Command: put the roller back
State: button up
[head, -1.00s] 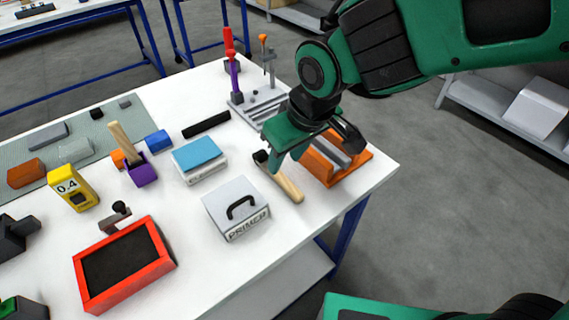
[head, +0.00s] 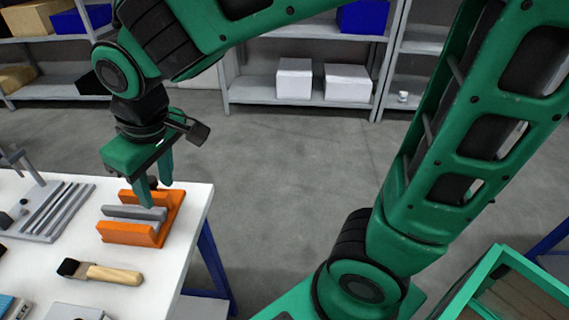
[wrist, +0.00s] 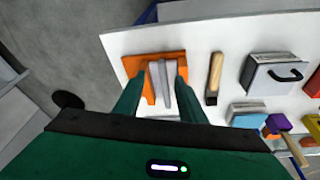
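I cannot tell for sure which thing is the roller. A wooden-handled tool with a dark head (head: 112,274) lies on the white table and may be it. It also shows in the wrist view (wrist: 215,75). My gripper (head: 157,190) points down over the holder. In the wrist view my gripper's (wrist: 160,76) fingers are apart, on either side of the grey bars (wrist: 160,82). Any contact is unclear.
A grey rack with grooves (head: 58,210) stands left of the holder. Shelves (head: 300,103) stand at the back. The floor right of the table is open.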

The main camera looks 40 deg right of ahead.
jog(key=d+m+h, duration=0.1)
jog(key=d+m, duration=0.3)
jog(key=d, duration=1.2)
jog(key=s+d+f+m+g, duration=0.3)
jog(key=s+d+m, duration=0.6)
jog(key=s+d, duration=0.7)
jog(key=d, duration=0.3)
jog(key=shift+d+f, duration=0.25)
jog(key=shift+f, duration=0.15)
jog(key=shift+w+f, duration=0.25)
jog(key=shift+w, duration=0.45)
